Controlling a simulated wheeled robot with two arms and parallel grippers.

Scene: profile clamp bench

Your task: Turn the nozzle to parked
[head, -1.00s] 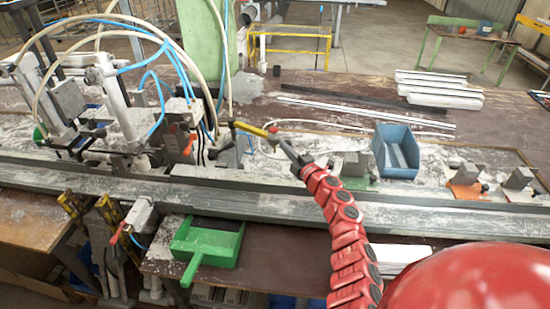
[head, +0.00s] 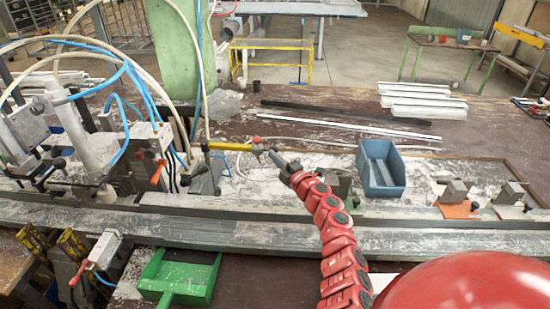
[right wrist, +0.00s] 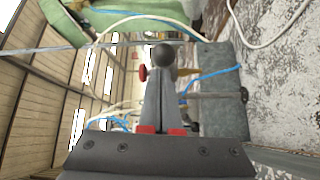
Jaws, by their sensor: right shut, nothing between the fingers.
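The nozzle is most likely the yellow bar (head: 232,146) with a red part near its right end. It lies nearly level above the bench, reaching right from a small grey block (head: 205,175). My right gripper (head: 275,157) is shut and empty, its tips close to the right end of the bar. In the right wrist view the shut fingers (right wrist: 160,88) point at a dark round knob (right wrist: 163,55), with a red knob (right wrist: 143,72) beside it. I cannot tell whether the fingertips touch it. My left gripper is not in view.
Hoses and clamp machinery (head: 100,150) crowd the left. A green tray (head: 180,278) sits in front of the rail (head: 250,230). Metal profiles (head: 345,124) lie behind.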

